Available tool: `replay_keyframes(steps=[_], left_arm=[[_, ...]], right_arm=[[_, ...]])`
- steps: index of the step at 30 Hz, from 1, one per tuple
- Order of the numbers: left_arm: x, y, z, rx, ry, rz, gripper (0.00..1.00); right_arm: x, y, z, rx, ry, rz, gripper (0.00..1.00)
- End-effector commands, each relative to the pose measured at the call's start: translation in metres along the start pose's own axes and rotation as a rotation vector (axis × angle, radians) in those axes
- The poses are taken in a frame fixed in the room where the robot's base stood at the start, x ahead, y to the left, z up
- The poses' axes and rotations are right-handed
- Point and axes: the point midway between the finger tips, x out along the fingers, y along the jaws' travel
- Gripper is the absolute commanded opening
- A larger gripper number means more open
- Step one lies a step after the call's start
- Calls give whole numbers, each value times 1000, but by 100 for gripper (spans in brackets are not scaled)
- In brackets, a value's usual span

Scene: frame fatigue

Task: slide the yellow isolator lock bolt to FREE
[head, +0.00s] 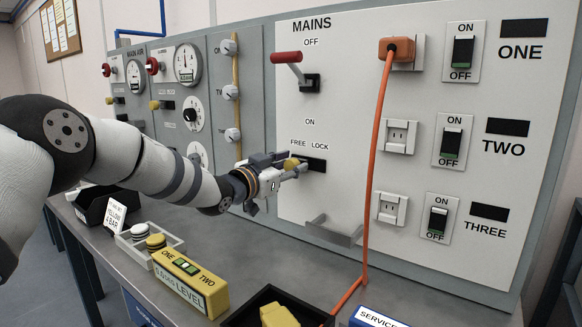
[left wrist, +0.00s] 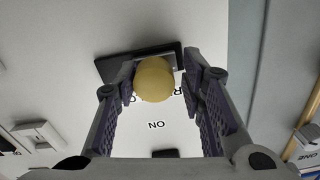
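The yellow bolt knob (head: 291,164) stands out from a dark slot plate (head: 317,164) under the FREE and LOCK labels on the mains panel. It appears toward the FREE side, but the fingers partly hide it and its exact place along the slot is hard to tell. My left gripper (head: 291,167) is at the knob. In the left wrist view the round knob (left wrist: 153,79) lies between the two fingertips (left wrist: 158,85). The fingers are apart, with a gap visible at the right finger; contact at the left finger is unclear. My right gripper is out of view.
Above is a red-handled mains lever (head: 287,57). An orange cable (head: 374,145) hangs right of the bolt from a plug (head: 397,48). A grey bracket (head: 334,230) juts out below. A yellow level box (head: 189,281) and a white tray (head: 150,243) stand on the bench.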

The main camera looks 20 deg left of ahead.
Motion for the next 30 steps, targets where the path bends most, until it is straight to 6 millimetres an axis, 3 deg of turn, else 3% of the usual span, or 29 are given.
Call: replay_keyframes(steps=[11,14,24,30], left_arm=[[-4,1,0,-1,0,3,48],[-20,1,-1,-2,1,3,48],[-104,0,-1,-2,2,1,48],[-120,0,0,0,2,1,48]], right_arm=[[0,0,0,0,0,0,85],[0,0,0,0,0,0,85],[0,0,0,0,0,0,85],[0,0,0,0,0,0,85]])
